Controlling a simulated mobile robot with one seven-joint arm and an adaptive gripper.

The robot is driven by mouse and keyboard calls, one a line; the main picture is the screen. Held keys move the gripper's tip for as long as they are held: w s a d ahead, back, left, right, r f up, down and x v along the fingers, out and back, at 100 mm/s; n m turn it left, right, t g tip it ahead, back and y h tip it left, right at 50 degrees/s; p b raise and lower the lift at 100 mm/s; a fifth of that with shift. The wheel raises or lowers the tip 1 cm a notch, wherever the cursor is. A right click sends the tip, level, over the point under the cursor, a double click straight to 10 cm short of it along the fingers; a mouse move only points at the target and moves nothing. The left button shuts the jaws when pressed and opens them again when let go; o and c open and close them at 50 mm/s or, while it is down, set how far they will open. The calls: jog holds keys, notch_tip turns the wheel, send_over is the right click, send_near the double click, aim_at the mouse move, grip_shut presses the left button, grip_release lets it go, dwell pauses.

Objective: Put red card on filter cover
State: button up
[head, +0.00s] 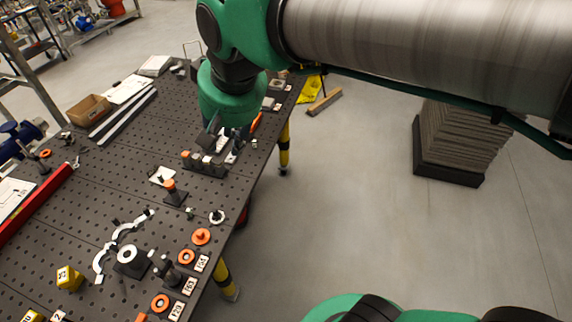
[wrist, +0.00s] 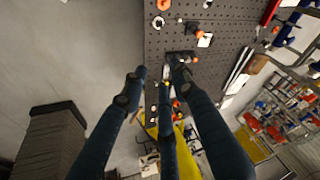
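My gripper (wrist: 157,78) shows in the wrist view with its dark blue fingers spread apart and nothing visible between the tips. In the head view my green wrist hangs over the right edge of the perforated table (head: 120,195), hiding most of the gripper. Small dark and white parts (head: 220,143) lie just below it, and an orange piece (head: 257,122) shows beside it at the table edge. I cannot make out a red card or tell which part is the filter cover; both may be hidden or too small.
Orange round parts (head: 201,236), labelled plates and a silver curved clamp (head: 118,242) are on the near table. A dark stack (head: 460,140) stands on the floor at right; floor between is clear.

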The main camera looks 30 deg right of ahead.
jog(key=s+d+f+t+h, duration=0.1)
jog(key=s+d+f, duration=0.4)
jog(key=s+d, duration=0.4)
jog(key=s, duration=0.3)
jog(key=shift+d+f, duration=0.25)
jog(key=shift+f, duration=0.05)
notch_tip(320, 180, down, 11)
jog(key=b, duration=1)
jog(key=shift+r+b, duration=0.2)
jog(key=shift+b, duration=0.15)
